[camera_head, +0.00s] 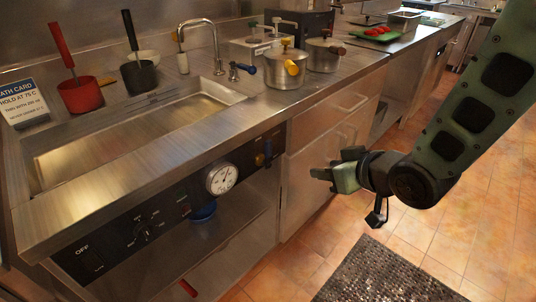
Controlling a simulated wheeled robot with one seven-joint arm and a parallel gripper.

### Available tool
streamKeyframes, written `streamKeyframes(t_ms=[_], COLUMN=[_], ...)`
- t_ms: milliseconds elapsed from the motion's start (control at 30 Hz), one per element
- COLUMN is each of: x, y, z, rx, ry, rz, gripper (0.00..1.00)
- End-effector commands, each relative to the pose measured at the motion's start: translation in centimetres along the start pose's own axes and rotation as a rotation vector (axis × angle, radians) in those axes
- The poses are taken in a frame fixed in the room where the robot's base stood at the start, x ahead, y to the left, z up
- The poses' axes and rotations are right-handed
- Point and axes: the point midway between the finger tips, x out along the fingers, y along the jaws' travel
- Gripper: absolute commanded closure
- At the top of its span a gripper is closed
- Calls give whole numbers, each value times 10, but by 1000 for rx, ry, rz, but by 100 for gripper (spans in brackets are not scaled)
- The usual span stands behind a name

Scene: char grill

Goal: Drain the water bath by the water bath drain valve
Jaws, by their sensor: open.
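The water bath (62,160) is a long steel basin sunk in the counter at left, with water showing in it. Its black front panel (130,228) carries a switch marked OFF, a knob and a round white dial (222,178). A red handle (187,288) shows low under the bath; I cannot tell which of the two is the drain valve. My gripper (322,176) is open and empty, in front of the cabinet doors, right of the panel and apart from both handles.
A blue round object (203,213) is on the open shelf below the panel. Red and dark pots with upright handles, a card, a tap and two lidded steel pots (285,68) stand on the counter. A dark mat (375,272) lies on the tiled floor, which is otherwise clear.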

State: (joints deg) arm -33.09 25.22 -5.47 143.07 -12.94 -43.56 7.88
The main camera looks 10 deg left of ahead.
Motion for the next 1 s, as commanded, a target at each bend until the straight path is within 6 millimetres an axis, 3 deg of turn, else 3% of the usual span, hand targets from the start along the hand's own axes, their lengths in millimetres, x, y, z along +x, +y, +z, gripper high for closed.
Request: streamKeyframes(t_ms=[33,200,433,733,1000], x=[16,40,43,41,77], y=[4,11,8,2,-11], z=[10,14,22,18,-9], rx=[-12,-54,-98,-113,-115], ry=[58,286,521,610,612], rz=[-10,-77,-200,-262,-263], gripper=[58,58,58,58,58])
